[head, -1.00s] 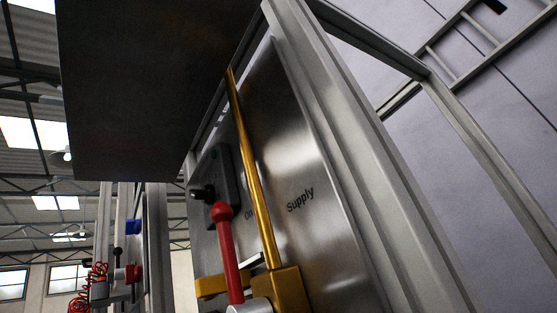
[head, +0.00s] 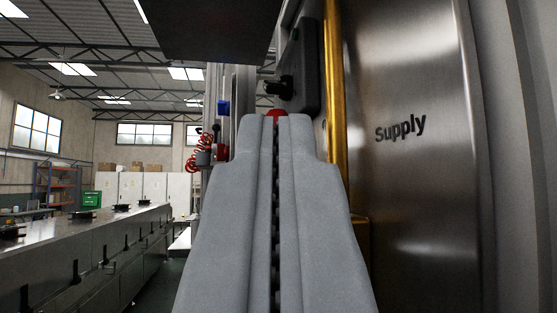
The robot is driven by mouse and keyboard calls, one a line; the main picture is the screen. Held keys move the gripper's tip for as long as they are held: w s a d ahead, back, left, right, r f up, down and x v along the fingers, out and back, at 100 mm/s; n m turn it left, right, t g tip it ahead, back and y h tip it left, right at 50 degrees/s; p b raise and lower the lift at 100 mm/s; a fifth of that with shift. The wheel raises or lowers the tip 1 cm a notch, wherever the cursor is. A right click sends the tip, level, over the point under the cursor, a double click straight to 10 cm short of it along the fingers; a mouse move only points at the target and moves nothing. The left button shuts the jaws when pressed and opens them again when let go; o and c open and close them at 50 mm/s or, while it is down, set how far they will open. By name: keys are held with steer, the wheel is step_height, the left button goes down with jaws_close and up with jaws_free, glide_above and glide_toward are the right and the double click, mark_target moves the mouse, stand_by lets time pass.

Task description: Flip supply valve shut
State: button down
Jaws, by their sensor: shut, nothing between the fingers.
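The supply valve's red handle knob (head: 277,113) shows just above my fingertips in the head view. The rest of the handle and the valve body are hidden behind my gripper. My gripper (head: 276,122) is shut and empty, pointing forward at the knob. I cannot tell whether it touches the knob. A vertical brass pipe (head: 336,90) runs just right of my fingertips. The steel panel (head: 410,200) to the right is marked "Supply".
A black switch box (head: 308,65) with a black knob is above the fingertips. A dark plate (head: 215,30) overhangs at the top. A red coiled hose (head: 191,172) hangs left. A long steel counter (head: 90,265) runs along the left, with an open aisle beside it.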

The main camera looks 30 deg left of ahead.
steer(key=shift+w+a+r, duration=0.15)
steer(key=shift+w+a, duration=0.25)
steer(key=shift+w, duration=0.35)
steer(key=shift+w+a+r, duration=0.2)
steer(key=shift+w+a, duration=0.15)
steer(key=shift+w, duration=0.35)
steer(key=shift+w+a+r, duration=0.15)
steer(key=shift+w+a, duration=0.25)
steer(key=shift+w, duration=0.35)
steer(key=shift+w, duration=0.1)
